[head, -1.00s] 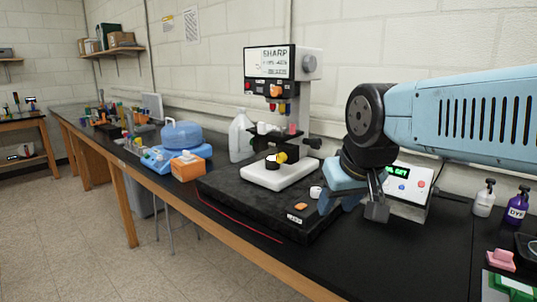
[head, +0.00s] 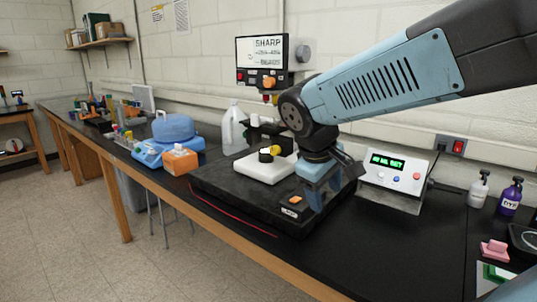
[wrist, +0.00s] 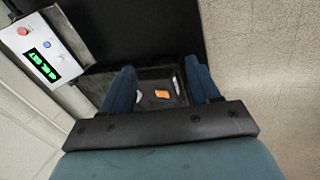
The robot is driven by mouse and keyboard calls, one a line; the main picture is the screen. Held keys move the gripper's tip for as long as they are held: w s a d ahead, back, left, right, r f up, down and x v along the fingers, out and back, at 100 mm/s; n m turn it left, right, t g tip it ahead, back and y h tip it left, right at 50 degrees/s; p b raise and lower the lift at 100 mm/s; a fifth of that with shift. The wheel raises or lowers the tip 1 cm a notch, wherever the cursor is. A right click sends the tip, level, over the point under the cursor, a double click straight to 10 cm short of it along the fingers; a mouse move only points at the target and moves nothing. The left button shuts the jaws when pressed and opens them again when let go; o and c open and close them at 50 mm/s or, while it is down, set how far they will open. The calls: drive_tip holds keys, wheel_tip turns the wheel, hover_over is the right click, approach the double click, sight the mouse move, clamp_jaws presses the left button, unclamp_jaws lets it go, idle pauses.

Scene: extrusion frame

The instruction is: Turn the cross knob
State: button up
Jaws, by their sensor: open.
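An orange lobed knob (head: 268,82) sits on the lower front of the SHARP display unit (head: 262,58); its exact shape is too small to tell. A second, flat orange piece (head: 296,200) lies on the black base slab (head: 240,207). I cannot tell for certain which is the cross knob. My gripper (head: 316,198) points down over the right part of the slab, beside the flat orange piece. In the wrist view my gripper (wrist: 160,84) has its blue fingers apart and empty, with the orange piece (wrist: 162,94) showing between them, below.
A white control box (head: 395,172) with a green readout stands right of my gripper. A white block (head: 265,167) with yellow and black parts is on the slab. A white jug (head: 233,130), orange box (head: 180,160) and blue container (head: 172,127) stand left. Bottles (head: 510,197) stand right.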

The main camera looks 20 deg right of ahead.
drive_tip(key=w+f+n+g+h, duration=0.1)
drive_tip(key=w+n+h, duration=0.4)
drive_tip(key=w+n, duration=0.15)
drive_tip(key=n+t+h, duration=0.6)
drive_tip(key=n+t, duration=0.3)
drive_tip(key=n, duration=0.4)
approach(272, 152)
drive_tip(key=x, duration=0.8)
drive_tip(key=shift+w+d, duration=0.15)
drive_tip(key=shift+d, duration=0.1)
drive_tip(key=shift+r, duration=0.1)
drive_tip(key=c, duration=1)
